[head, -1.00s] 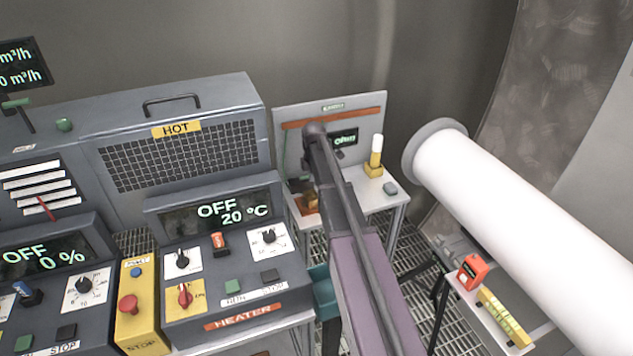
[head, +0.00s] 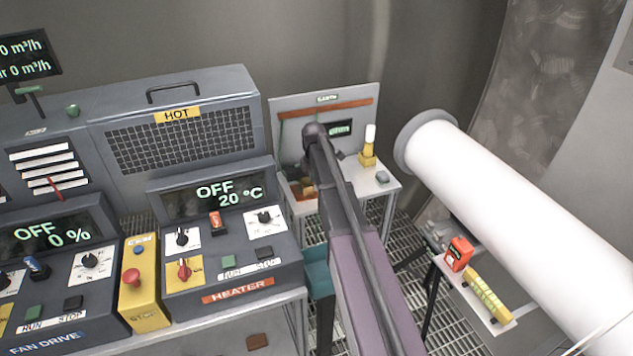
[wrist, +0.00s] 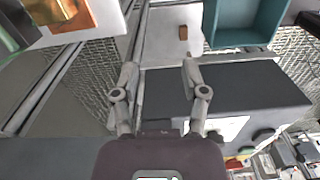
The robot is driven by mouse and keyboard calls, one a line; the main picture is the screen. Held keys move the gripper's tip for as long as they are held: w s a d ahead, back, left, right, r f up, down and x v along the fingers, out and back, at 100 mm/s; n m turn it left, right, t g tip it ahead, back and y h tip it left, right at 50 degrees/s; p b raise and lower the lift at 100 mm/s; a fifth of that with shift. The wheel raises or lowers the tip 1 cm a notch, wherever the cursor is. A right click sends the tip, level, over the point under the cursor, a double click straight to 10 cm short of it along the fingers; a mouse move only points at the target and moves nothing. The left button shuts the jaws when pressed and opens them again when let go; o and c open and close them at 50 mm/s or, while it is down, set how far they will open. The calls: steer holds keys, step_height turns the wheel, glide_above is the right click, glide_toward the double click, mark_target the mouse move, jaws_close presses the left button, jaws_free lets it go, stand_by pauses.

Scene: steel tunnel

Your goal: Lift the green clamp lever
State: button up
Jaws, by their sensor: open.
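My gripper (wrist: 159,72) is open and empty in the wrist view, its two fingers apart above a dark flat top. In the head view my arm hides it. No part is clearly identifiable as the green clamp lever. A dark green piece (wrist: 12,32) shows at the top left corner of the wrist view, beside a copper-coloured block (wrist: 72,14) on a white surface, away from the fingers. In the head view a small green bar (head: 30,90) sits at the far left below a display. I cannot tell whether either is the lever.
The heater console (head: 288,262) and yellow stop box (head: 145,310) stand at left. A small bench with an earth board (head: 365,92) is behind my arm. A teal bin (wrist: 212,28) lies ahead of the fingers. A white pipe (head: 520,220) and a narrow shelf (head: 452,287) are at right.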

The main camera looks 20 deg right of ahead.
steer(key=shift+c, duration=0.2)
steer(key=shift+d+f, duration=0.15)
steer(key=shift+f, duration=0.05)
steer(key=c, duration=0.7)
steer(key=d+f+t+h+b, duration=0.1)
steer(key=d+b, duration=0.1)
steer(key=w+d+f+t+h+b, duration=0.1)
steer(key=d+b, duration=0.1)
steer(key=w+d+f+h+b, duration=0.1)
steer(key=d+f+h+b, duration=0.1)
steer(key=shift+w+d+t, duration=0.2)
steer(key=shift+d+t, duration=0.15)
steer(key=shift+t, duration=0.05)
jaws_close()
steer(key=w+d+n+t+h+b, duration=0.55)
steer(key=t+b, duration=0.45)
steer(key=b, duration=0.4)
steer(key=a+f+n+t+y+b, duration=0.4)
steer(key=a+f+n+y+b, duration=0.5)
steer(key=n, duration=0.4)
steer(key=shift+s+a+b, duration=0.15)
steer(key=shift+s+b, duration=0.05)
steer(key=shift+b, duration=0.45)
steer(key=shift+y, duration=0.25)
